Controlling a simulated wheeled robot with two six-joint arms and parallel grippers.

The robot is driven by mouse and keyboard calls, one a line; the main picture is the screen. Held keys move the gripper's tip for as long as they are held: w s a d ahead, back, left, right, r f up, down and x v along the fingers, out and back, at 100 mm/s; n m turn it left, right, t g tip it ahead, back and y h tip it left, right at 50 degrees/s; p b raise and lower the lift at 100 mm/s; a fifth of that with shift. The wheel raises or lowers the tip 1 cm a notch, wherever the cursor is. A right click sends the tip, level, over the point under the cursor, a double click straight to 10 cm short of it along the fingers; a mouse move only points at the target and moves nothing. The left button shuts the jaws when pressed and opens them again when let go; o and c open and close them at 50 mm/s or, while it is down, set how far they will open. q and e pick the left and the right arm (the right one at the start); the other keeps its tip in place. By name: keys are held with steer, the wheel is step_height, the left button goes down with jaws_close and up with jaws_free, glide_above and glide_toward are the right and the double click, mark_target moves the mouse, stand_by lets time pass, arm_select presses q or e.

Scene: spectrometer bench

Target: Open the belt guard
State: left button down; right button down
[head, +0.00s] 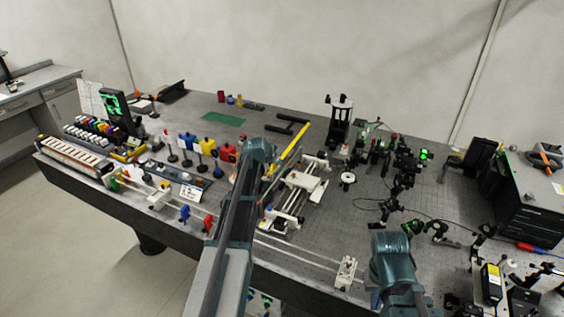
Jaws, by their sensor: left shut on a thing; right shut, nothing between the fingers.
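A long yellow bar (291,147), which looks like the belt guard, stands slanted beside the white belt mechanism (304,181) in the middle of the bench. My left gripper (261,149) is at the left side of the bar, near its lower part. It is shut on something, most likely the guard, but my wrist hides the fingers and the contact. My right gripper (391,243) is at the front right of the bench, shut and empty, with its fingertips hidden by its own housing.
Colored holders (208,147) on posts stand left of my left arm. Dark optics mounts (404,161) crowd the right of the mechanism. A black box (527,210) is at the right edge. A white carriage (346,271) sits on the front rail. A green mat (223,119) lies at the back.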

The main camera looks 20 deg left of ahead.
arm_select(q)
steer(key=shift+a, duration=0.4)
steer(key=c, duration=0.9)
jaws_free()
steer(key=shift+r, duration=0.15)
steer(key=shift+s+r+p, duration=0.45)
steer(key=shift+p, duration=0.2)
steer(key=p+v, duration=0.8)
steer(key=v, duration=0.4)
steer(key=shift+s, duration=0.2)
